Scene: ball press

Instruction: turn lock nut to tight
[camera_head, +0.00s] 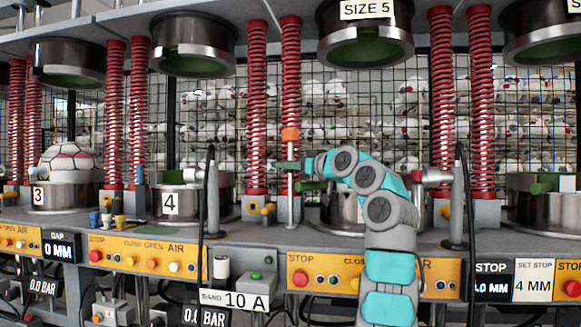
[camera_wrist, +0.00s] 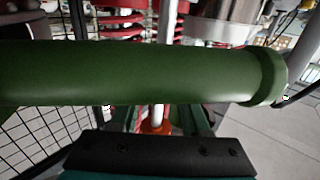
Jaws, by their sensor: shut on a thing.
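A thin upright metal rod (camera_head: 291,205) stands left of my gripper in the head view. An orange block (camera_head: 290,134) sits on it, and an orange part also shows on the rod in the wrist view (camera_wrist: 157,127). The nut's threads are hidden.
Red springs (camera_head: 257,110) stand close behind and left of the rod. The size 5 press head (camera_head: 365,35) hangs above my arm. A grey post (camera_head: 457,205) with a black hose is at right. Yellow control panels (camera_head: 330,275) run along the front.

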